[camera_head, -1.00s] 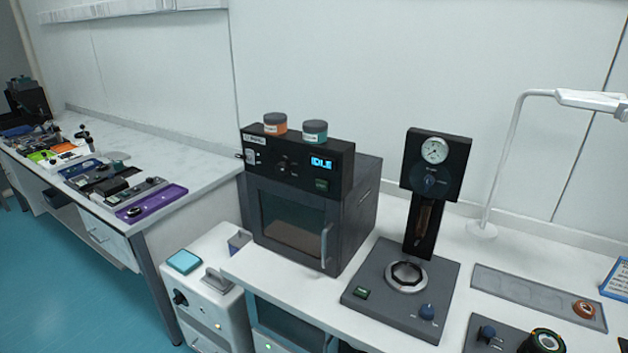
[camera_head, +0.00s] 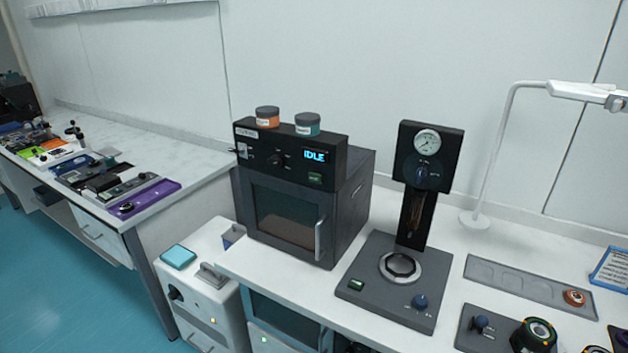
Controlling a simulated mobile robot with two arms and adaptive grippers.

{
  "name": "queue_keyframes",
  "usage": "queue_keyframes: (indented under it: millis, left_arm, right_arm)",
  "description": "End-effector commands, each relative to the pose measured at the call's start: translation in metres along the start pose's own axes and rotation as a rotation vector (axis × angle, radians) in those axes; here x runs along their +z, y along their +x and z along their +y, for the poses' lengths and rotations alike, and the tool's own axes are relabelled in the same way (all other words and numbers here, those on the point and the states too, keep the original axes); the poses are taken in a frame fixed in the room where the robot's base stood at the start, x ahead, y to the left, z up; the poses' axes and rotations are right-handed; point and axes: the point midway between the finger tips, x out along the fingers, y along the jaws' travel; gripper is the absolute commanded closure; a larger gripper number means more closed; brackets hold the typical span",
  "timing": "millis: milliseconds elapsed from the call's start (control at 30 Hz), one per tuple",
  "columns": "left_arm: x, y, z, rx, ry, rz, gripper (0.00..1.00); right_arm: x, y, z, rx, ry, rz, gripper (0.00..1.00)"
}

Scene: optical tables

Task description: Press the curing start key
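A dark curing oven (camera_head: 290,205) stands on the white bench, its door shut with a vertical handle on the right. A knob and a switch are further left on the panel. Another green key (camera_head: 356,285) is on the base of the press-like device with a dial gauge (camera_head: 428,142). Neither of my grippers is in view.
Two lidded jars (camera_head: 268,117) stand on the oven. A lamp (camera_head: 487,180) and a grey tray (camera_head: 520,282) are at the right. A white cabinet unit (camera_head: 205,285) stands left of the bench. Another table (camera_head: 150,160) with several devices is at the far left. Blue floor is clear there.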

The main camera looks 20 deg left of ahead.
Motion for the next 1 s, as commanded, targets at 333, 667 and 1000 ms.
queue_keyframes:
  millis: [333, 667, 1000]
  left_arm:
    - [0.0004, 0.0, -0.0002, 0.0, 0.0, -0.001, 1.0]
    - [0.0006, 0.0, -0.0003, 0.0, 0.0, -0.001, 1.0]
    - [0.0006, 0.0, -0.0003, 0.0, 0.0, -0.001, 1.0]
  right_arm:
    - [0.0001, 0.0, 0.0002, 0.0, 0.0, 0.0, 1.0]
    - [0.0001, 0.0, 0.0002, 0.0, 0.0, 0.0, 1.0]
    - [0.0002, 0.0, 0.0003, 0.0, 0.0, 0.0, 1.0]
